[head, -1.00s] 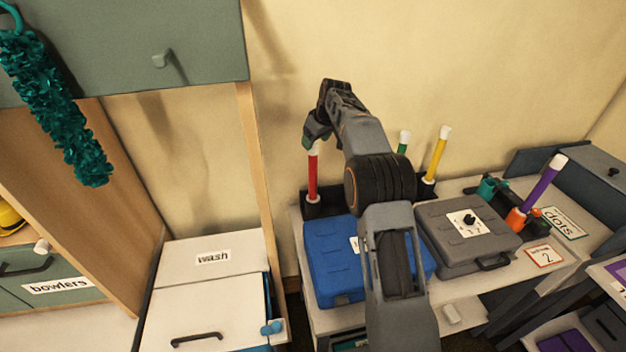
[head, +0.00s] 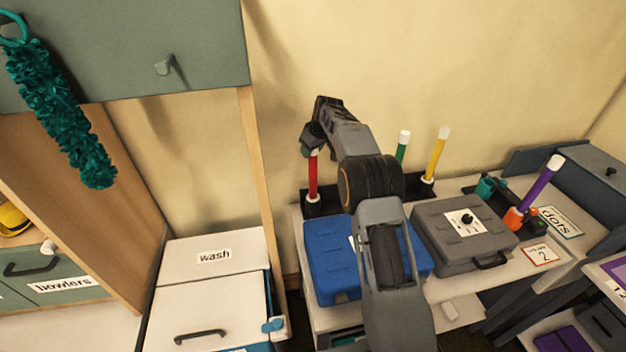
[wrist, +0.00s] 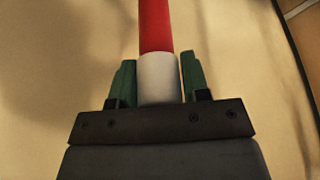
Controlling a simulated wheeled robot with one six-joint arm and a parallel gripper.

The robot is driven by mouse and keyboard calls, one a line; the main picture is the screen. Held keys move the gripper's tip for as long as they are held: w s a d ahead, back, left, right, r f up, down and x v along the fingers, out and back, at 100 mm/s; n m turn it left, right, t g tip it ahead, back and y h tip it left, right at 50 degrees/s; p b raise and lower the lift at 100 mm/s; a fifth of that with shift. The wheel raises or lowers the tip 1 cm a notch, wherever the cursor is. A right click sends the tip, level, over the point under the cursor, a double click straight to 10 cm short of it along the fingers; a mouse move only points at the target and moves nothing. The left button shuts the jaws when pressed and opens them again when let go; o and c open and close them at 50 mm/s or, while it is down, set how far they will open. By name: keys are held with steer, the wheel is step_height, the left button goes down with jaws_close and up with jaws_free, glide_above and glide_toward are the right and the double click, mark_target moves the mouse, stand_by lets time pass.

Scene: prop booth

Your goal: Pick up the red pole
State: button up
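The red pole (head: 313,178) stands upright at the left end of a black holder at the back of the table. Its lower end shows a white collar; its top is at my gripper (head: 309,143). In the wrist view, the red shaft (wrist: 155,25) and a white section (wrist: 159,78) run between the green fingers of my gripper (wrist: 158,75). One finger is close on each side of the white section. I cannot tell whether they press on it. The pole's nearest end is hidden behind the gripper body.
A green pole (head: 403,148) and a yellow pole (head: 437,155) stand to the right in the holder. A blue case (head: 328,262) and a grey case (head: 450,240) lie in front. A purple pole (head: 538,185) stands further right. The wall is close behind.

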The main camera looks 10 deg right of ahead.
steer(key=c, duration=0.7)
jaws_close()
steer(key=shift+r, duration=0.1)
